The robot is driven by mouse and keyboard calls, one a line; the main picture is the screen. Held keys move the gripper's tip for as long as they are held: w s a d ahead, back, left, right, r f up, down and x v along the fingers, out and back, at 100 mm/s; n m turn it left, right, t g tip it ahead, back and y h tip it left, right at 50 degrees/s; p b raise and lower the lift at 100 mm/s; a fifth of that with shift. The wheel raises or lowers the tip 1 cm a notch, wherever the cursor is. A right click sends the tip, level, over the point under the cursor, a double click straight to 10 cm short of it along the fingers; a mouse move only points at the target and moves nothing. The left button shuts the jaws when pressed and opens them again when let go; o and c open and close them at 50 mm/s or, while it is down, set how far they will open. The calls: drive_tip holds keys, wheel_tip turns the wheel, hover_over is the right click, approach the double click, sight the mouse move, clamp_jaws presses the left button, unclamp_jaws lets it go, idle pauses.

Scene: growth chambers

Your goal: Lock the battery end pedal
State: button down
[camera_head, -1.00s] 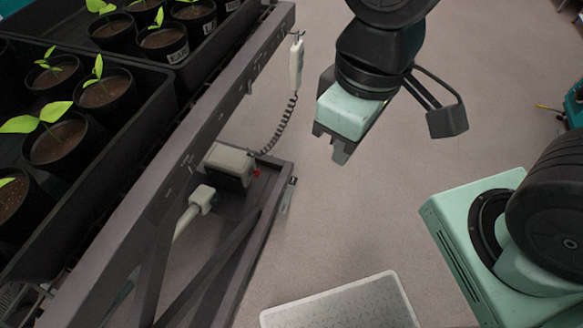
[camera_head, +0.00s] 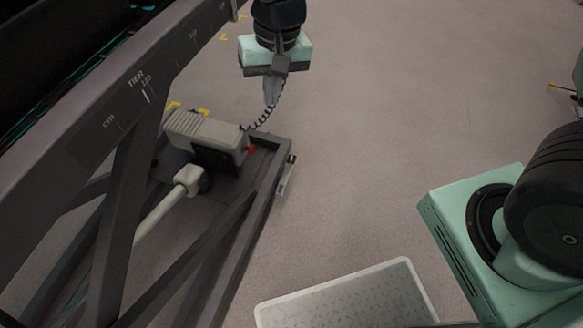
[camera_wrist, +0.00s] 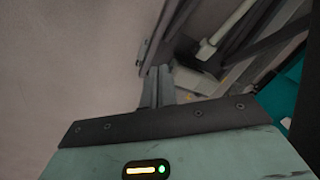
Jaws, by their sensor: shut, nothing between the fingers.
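A small pale metal lever (camera_head: 286,175), seemingly the pedal, sticks out from the outer side of the rack's low base (camera_head: 268,185), at the battery end. Its locked or unlocked position cannot be told. A grey battery box (camera_head: 205,134) with a red knob (camera_head: 251,149) sits on that base. My gripper (camera_head: 271,101) is shut and empty, fingers pointing down, above and slightly left of the lever in the picture. In the wrist view the shut fingers (camera_wrist: 158,88) point toward the base's edge, apparently without touching the lever.
A pale actuator rod (camera_head: 165,208) and dark slanted rack struts (camera_head: 125,185) stand at the left. Open floor (camera_head: 370,160) lies right of the base.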

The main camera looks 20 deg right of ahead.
drive_tip(key=w+d+f+m+b, duration=0.15)
drive_tip(key=w+f+b, duration=0.3)
drive_tip(key=f, duration=0.55)
drive_tip(key=w+d+f+m+b, duration=0.15)
drive_tip(key=w+f+b, duration=0.35)
drive_tip(key=f, duration=0.5)
drive_tip(key=m+t+h+b, duration=0.25)
drive_tip(key=m+b, duration=0.25)
drive_tip(key=b, duration=0.4)
hover_over(292, 158)
drive_tip(key=s+a, duration=0.2)
drive_tip(key=s, duration=0.1)
wheel_tip(292, 158, down, 23)
drive_tip(key=shift+a, duration=0.15)
drive_tip(key=shift+s+f+g+h, duration=0.1)
drive_tip(key=shift+s+g+h, duration=0.05)
drive_tip(key=shift+g+h, duration=0.1)
drive_tip(key=b+x, duration=0.7)
drive_tip(key=x, duration=0.7)
drive_tip(key=shift+s, duration=0.1)
drive_tip(key=shift+f, duration=0.1)
